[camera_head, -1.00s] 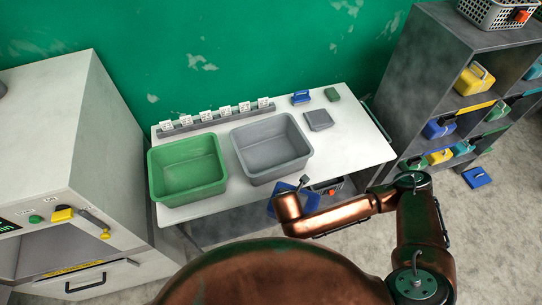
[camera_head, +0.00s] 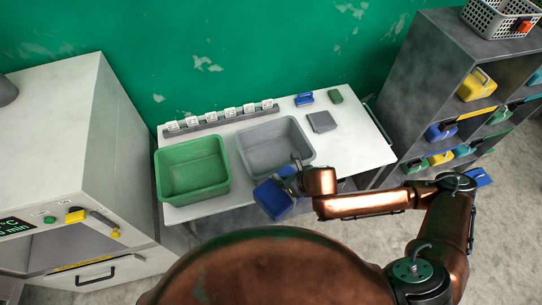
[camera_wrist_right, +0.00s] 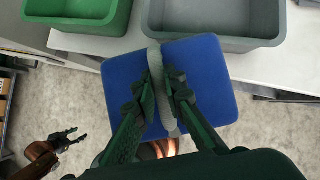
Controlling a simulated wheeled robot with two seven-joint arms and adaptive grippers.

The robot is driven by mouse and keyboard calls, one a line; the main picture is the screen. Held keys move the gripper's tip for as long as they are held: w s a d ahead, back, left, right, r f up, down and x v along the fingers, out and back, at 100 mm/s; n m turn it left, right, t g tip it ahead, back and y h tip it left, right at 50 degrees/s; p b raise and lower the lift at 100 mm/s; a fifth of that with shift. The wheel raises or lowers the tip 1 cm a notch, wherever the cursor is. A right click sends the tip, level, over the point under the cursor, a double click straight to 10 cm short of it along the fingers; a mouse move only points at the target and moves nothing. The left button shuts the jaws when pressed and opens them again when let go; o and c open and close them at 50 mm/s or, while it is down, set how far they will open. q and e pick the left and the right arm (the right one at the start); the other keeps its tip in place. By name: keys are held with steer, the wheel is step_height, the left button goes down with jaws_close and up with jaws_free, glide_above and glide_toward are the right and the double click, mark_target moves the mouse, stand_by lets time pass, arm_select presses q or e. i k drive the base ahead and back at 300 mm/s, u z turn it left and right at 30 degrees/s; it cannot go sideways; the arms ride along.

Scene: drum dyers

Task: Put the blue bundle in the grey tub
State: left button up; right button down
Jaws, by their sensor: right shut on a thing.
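The blue bundle (camera_head: 271,199) is a squarish blue block with a grey strap, and it also shows in the right wrist view (camera_wrist_right: 205,80). My right gripper (camera_head: 292,181) is shut on its strap, with the fingers either side of it in the wrist view (camera_wrist_right: 166,78). The bundle hangs in front of the table's front edge, just short of the grey tub (camera_head: 268,150). The tub stands on the table and looks empty; its near wall shows in the wrist view (camera_wrist_right: 220,42). My left gripper (camera_wrist_right: 74,139) shows small and open at the wrist view's lower left.
A green tub (camera_head: 190,190) stands left of the grey tub. Behind are a rack of white tags (camera_head: 210,117), a small blue item (camera_head: 304,98) and a grey slab (camera_head: 322,121). A shelf (camera_head: 408,100) with coloured bundles stands right, and a white machine (camera_head: 85,150) left.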

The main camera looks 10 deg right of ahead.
mark_target(273, 160)
steer(key=i, duration=0.9)
steer(key=z, duration=0.05)
